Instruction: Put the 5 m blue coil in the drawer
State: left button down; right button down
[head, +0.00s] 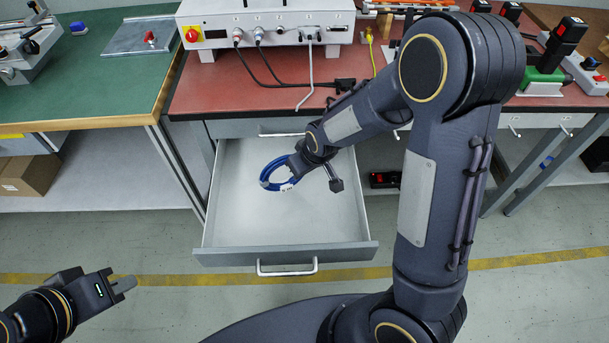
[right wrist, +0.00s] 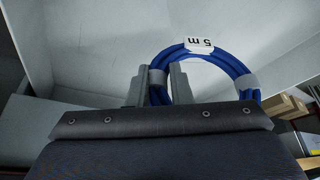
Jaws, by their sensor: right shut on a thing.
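The blue coil (head: 267,181) is in my right gripper (head: 296,168), over the open, otherwise empty drawer (head: 235,219). In the right wrist view the coil (right wrist: 232,65) carries a white label reading "5 m", and the fingers of the right gripper (right wrist: 157,85) are shut on its grey-wrapped side. The coil appears inside the outline of the drawer; I cannot tell whether it touches the floor of the drawer. My left gripper (head: 122,284) is at the lower left, away from the drawer; whether its fingers are apart is unclear.
A red-topped bench (head: 215,92) with a white control box (head: 265,20) and cables stands above the drawer. A green-topped bench (head: 80,90) is at the left. A cardboard box (head: 28,175) lies on the left shelf. The drawer handle (head: 287,270) faces me over clear floor.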

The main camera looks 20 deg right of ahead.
jog(key=shift+f+b, duration=0.3)
jog(key=shift+f, duration=1.05)
jog(key=shift+f, duration=0.15)
jog(key=c, duration=1.3)
grip_release()
jog(key=shift+s, duration=0.1)
